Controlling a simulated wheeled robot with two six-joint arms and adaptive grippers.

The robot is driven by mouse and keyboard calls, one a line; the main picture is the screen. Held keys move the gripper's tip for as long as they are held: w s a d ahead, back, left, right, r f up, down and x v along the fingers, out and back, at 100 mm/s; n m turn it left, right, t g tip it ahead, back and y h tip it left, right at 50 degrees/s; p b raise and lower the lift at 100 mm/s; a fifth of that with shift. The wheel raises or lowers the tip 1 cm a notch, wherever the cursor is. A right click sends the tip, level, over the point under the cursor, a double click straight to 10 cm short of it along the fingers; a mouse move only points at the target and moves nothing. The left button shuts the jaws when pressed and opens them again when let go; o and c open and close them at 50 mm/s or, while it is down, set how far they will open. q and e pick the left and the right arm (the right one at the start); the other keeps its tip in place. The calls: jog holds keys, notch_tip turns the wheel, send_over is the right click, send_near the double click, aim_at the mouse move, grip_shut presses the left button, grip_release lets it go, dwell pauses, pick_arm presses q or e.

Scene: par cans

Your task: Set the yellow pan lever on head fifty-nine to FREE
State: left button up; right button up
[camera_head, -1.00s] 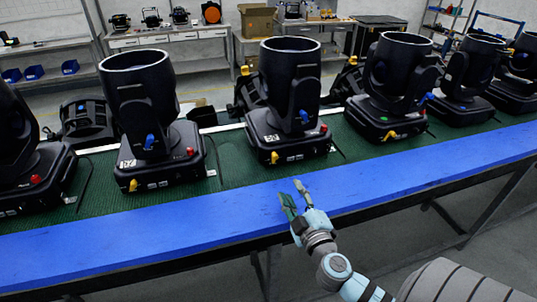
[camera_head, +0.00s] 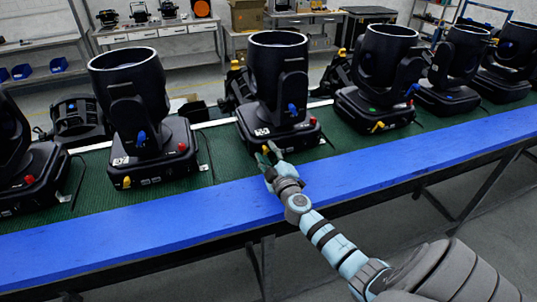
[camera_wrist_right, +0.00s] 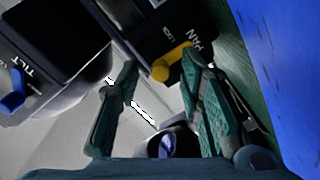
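The moving head nearest my right gripper is a black fixture (camera_head: 278,75) with a numbered white label on its base, too small to read surely. Its yellow pan lever (camera_wrist_right: 172,64) shows in the right wrist view beside the printed word PAN; the lettering near it is hard to read. My right gripper (camera_wrist_right: 160,70) is open, with a green finger on either side of the lever, the right finger closer. I cannot tell whether it touches. In the head view my right gripper (camera_head: 268,153) is at the front of that base. My left gripper is not in view.
A blue tilt lever (camera_wrist_right: 13,92) shows at the left of the wrist view. Similar heads stand left (camera_head: 135,95) and right (camera_head: 380,70) along the green mat (camera_head: 225,165). The blue table edge (camera_head: 150,222) in front is clear.

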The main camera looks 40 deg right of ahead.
grip_shut()
jog(key=shift+f, duration=0.1)
jog(key=shift+w+a+f+n, duration=0.1)
jog(key=shift+a+n, duration=0.2)
jog(key=shift+n, duration=0.65)
jog(key=shift+w+a+n, duration=0.1)
jog(key=shift+a+n, duration=0.15)
jog(key=shift+n, duration=0.7)
jog(key=shift+a+f+n, duration=0.1)
jog(key=shift+a+n, duration=0.1)
jog(key=shift+n, duration=0.9)
grip_release()
